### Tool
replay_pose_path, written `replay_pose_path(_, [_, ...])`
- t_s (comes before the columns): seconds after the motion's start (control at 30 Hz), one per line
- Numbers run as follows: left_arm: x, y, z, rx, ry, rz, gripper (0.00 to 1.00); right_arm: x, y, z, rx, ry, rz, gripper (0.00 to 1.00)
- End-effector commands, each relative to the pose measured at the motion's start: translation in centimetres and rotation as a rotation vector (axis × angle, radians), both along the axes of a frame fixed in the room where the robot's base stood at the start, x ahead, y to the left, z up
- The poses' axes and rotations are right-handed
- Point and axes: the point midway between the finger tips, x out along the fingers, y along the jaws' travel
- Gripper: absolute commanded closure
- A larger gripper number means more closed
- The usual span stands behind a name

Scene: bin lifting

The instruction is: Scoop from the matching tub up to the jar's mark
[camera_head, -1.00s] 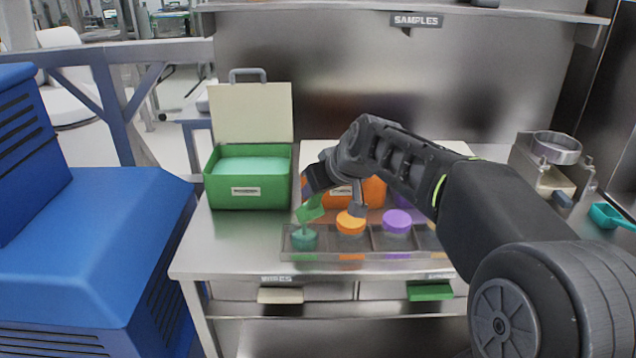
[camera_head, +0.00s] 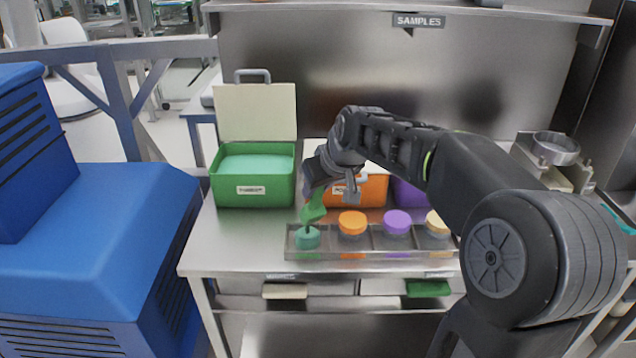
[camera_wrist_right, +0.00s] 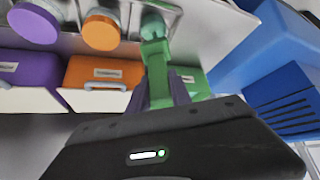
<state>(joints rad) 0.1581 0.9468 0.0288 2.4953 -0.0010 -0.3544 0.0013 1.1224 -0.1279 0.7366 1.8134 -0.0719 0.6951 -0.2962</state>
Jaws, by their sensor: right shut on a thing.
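My right gripper (camera_head: 312,188) is shut on a green scoop (camera_head: 314,211), which points down at the teal-topped jar (camera_head: 307,238) at the left end of the clear tray (camera_head: 372,254). The scoop also shows in the right wrist view (camera_wrist_right: 158,78), its far end over that jar; whether it touches is unclear. The green tub (camera_head: 252,192) stands open behind the tray with teal contents (camera_head: 256,162). An orange tub (camera_head: 370,190) and a purple tub (camera_head: 410,196) are partly hidden by my arm. No jar mark is readable. My left gripper is out of view.
The tray also holds orange (camera_head: 352,223), purple (camera_head: 397,222) and pale yellow (camera_head: 437,223) topped jars. A metal device with a round pan (camera_head: 556,148) stands at the right. A blue machine (camera_head: 90,240) is left of the bench. The bench left of the tray is clear.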

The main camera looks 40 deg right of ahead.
Motion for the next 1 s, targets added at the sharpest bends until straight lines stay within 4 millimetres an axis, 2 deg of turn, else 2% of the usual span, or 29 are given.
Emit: replay_pose_path(1.0, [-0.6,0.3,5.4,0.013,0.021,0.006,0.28,2.1,-0.3,0.7,0.031,0.206,-0.001,1.00])
